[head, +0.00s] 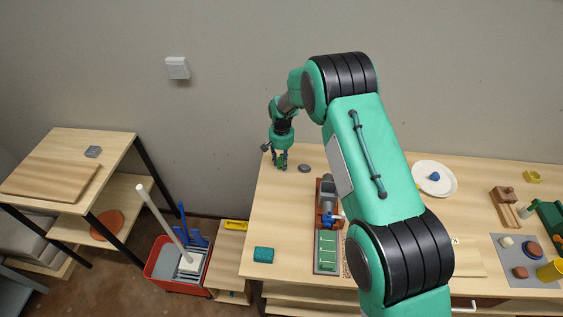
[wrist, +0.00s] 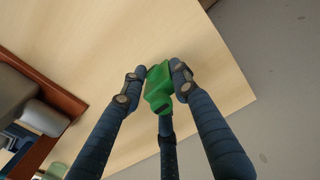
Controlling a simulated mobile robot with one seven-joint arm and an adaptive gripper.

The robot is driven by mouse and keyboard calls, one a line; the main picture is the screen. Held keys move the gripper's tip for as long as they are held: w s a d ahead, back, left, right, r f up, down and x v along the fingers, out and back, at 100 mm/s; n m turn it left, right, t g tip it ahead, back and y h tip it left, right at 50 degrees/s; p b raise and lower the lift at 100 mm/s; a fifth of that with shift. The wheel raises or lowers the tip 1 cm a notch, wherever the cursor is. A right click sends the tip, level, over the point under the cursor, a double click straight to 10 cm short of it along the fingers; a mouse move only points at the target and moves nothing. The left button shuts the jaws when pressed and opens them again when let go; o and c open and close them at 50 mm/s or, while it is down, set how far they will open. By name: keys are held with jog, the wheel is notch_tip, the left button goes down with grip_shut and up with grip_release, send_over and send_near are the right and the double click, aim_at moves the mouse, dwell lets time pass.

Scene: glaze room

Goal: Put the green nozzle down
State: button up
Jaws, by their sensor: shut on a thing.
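My gripper (wrist: 158,72) is shut on the green nozzle (wrist: 159,90), with the blue fingers on either side of it. In the wrist view, bare light wood of the table (wrist: 165,30) lies behind the nozzle, and the table's edge runs to the right. In the head view my gripper (head: 281,163) points down over the back left part of the table. The nozzle is too small to make out clearly there. I cannot tell whether the nozzle touches the wood.
A small dark grey round thing (head: 304,168) lies just right of my gripper. A teal sponge-like block (head: 263,254) lies at the front left. Wood between is clear.

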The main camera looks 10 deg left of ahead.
jog(key=shift+f, duration=0.15)
jog(key=o, duration=1.1)
jog(key=shift+o, duration=0.2)
notch_tip(320, 180, up, 12)
jog(key=shift+r, duration=0.15)
jog(key=shift+r, duration=0.1)
dwell(0.4)
